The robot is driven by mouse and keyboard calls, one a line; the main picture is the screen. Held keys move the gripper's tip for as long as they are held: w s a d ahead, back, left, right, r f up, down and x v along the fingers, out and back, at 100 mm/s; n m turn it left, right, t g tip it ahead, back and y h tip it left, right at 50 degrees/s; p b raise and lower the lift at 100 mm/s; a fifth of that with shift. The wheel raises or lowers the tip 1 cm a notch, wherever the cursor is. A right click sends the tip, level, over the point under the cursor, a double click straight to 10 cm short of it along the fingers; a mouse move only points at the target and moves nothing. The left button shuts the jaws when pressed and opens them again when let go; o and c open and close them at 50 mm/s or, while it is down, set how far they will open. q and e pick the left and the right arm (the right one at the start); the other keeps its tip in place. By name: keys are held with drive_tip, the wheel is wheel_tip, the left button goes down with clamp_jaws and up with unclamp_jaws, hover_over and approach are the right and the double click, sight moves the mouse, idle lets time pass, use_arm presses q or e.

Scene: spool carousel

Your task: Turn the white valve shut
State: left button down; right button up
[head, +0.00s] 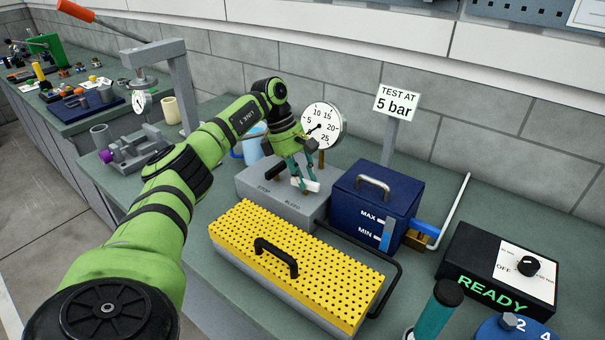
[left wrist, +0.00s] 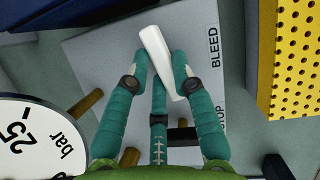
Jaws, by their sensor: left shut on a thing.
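The white valve (head: 311,186) is a white bar handle on top of a grey block (head: 250,186), by the word BLEED. In the left wrist view the white valve (left wrist: 155,48) lies slantwise between the teal fingertips, next to BLEED. My left gripper (head: 299,182) reaches down from above and is shut on this handle; it also shows in the left wrist view (left wrist: 160,80). The fingers hide part of the handle. A black handle (head: 276,171) stands on the same block near STOP. My right gripper is not in view.
A round gauge (head: 321,122) stands close behind the block. A dark blue tank (head: 372,200) is just right of it. A yellow perforated cover (head: 300,262) with a black handle lies in front. A black READY box (head: 495,268) sits at the right.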

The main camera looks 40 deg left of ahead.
use_arm(q)
drive_tip(key=shift+w+m+g, duration=0.1)
drive_tip(key=shift+m+g, duration=0.3)
drive_tip(key=shift+m, duration=0.7)
drive_tip(key=c, duration=1)
unclamp_jaws()
drive_tip(key=shift+c, duration=0.2)
drive_tip(key=v, duration=0.7)
drive_tip(key=shift+r, duration=0.25)
